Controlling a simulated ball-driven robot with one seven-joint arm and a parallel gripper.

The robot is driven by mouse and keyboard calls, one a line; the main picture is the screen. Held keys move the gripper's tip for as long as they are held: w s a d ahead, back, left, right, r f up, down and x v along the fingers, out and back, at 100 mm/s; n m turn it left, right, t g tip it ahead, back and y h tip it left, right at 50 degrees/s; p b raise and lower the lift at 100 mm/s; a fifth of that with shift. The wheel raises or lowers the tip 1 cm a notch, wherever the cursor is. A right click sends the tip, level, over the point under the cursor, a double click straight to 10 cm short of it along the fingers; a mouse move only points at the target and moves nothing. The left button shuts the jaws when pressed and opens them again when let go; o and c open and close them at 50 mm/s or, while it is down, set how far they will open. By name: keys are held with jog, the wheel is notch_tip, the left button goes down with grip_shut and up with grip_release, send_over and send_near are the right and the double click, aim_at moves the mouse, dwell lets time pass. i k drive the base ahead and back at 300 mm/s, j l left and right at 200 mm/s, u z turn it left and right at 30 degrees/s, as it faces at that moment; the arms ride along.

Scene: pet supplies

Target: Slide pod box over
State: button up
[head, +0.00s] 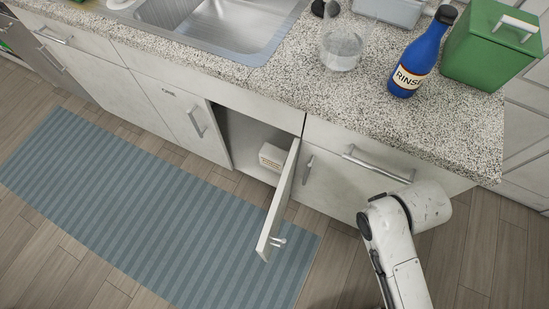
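A small white box (272,158) with dark print on its front, which looks like the pod box, sits inside the open cabinet under the counter. It stands near the right side of the opening, and the open cabinet door (278,205) hides its right edge. The print is too small to read. My white arm shows at the lower right, in front of the closed cabinet to the right of that door. My gripper itself cannot be seen, and no part of my arm touches the box.
The open door juts out over the blue striped mat (150,205), its handle (278,241) on the far face. On the granite counter (300,75) are a blue RINSE bottle (420,55), a green box (490,45), a clear container (342,45) and a sink (215,22).

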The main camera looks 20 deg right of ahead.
aim_at(272, 157)
jog(key=i+j+z, duration=0.15)
jog(key=j, duration=0.25)
jog(key=i+j+z, duration=0.1)
jog(key=j, duration=0.3)
jog(key=i+j+z, duration=0.15)
jog(key=j, duration=0.25)
jog(key=i+j+z, duration=0.1)
jog(key=i+j, duration=0.15)
jog(key=j, duration=0.2)
jog(key=i+j+z, duration=0.15)
jog(key=j, duration=0.3)
jog(key=i+j+z, duration=0.1)
jog(key=j, duration=0.35)
